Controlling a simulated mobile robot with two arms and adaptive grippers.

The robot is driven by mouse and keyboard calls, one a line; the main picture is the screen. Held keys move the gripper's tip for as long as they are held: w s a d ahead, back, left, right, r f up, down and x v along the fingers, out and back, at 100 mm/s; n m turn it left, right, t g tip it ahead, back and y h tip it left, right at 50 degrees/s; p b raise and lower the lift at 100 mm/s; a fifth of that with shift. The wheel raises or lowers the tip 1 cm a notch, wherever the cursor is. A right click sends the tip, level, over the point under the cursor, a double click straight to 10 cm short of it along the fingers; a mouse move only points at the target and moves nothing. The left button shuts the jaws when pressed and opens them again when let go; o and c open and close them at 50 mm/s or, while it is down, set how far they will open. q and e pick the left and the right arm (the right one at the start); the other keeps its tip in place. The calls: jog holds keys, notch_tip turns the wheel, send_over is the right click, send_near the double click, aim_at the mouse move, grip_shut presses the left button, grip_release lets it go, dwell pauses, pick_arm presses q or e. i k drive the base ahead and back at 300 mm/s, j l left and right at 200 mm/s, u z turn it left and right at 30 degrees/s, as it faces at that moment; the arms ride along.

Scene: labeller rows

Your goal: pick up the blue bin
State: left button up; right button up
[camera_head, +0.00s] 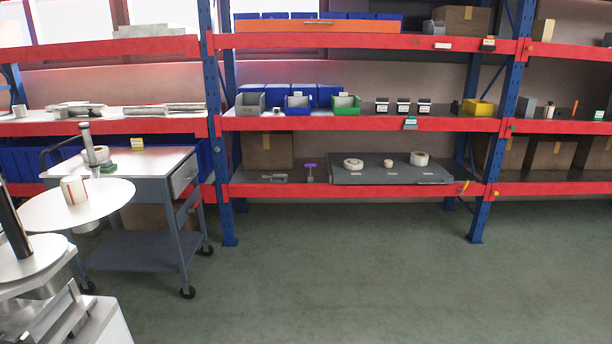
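A small blue bin (298,109) with a white label on its front stands on the middle shelf (360,123) of the central rack. A grey bin (251,104) stands to its left and a green bin (346,105) to its right. A row of larger blue bins (290,90) stands close behind these and is partly hidden by them. Neither of my grippers is in view.
A grey wheeled cart (180,190) stands at the left, in front of the racks. A round white plate (85,207) with a label roll (73,190) is at the near left. Green floor (370,270) lies clear before the central rack.

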aim_at(288, 111)
jog(key=i, duration=1.3)
jog(key=i+l+u, duration=0.1)
jog(key=i, duration=1.2)
jog(key=i+u, duration=0.35)
jog(key=i, duration=1.6)
